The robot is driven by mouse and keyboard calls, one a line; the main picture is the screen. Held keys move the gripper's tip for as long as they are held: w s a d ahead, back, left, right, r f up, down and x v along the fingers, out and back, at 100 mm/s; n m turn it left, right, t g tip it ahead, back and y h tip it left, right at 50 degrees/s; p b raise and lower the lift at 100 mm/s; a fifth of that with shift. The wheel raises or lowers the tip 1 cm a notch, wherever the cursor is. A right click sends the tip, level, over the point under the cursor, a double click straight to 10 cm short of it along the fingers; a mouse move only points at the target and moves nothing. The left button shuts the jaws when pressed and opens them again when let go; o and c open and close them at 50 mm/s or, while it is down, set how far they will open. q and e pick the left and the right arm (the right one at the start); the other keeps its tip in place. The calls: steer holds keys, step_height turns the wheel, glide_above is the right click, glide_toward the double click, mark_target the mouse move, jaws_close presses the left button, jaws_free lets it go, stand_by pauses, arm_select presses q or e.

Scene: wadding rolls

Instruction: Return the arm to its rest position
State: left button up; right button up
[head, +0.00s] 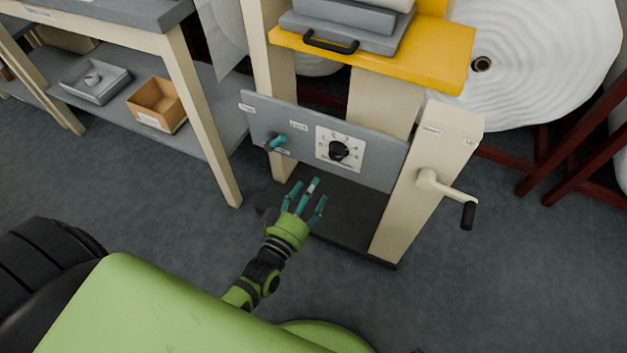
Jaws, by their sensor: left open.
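My left gripper (304,198) has a green palm and teal fingers. Its fingers are spread open and empty, pointing up toward the machine. It is a little below and in front of the grey control panel (367,158), apart from it as far as I can see. The panel carries a teal lever (277,142) on its left and a black dial (339,151) on a white numbered plate. My right gripper is not in view.
A crank handle (446,190) sticks out from the machine's right post. A yellow shelf (447,57) is above the panel. A large white roll (540,60) stands behind.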

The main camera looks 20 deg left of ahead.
arm_select(q)
steer(key=shift+f, duration=0.1)
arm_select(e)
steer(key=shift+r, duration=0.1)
arm_select(q)
steer(key=s+f+m+g+p, duration=0.3)
steer(key=s+f+g+p, duration=0.6)
steer(key=s+f, duration=0.6)
steer(key=s+a+f+g+p, duration=0.1)
steer(key=s+f+g, duration=0.1)
steer(key=s, duration=0.5)
steer(key=s+a+f+m+g+p, duration=0.1)
steer(key=s+a+f+g+p, duration=0.1)
steer(key=s, duration=0.5)
steer(key=s+a+f+m+g+y+p, duration=0.1)
steer(key=s+f+g, duration=0.3)
steer(key=s, duration=0.3)
steer(key=shift+a+p, duration=0.35)
steer(key=shift+p, duration=0.05)
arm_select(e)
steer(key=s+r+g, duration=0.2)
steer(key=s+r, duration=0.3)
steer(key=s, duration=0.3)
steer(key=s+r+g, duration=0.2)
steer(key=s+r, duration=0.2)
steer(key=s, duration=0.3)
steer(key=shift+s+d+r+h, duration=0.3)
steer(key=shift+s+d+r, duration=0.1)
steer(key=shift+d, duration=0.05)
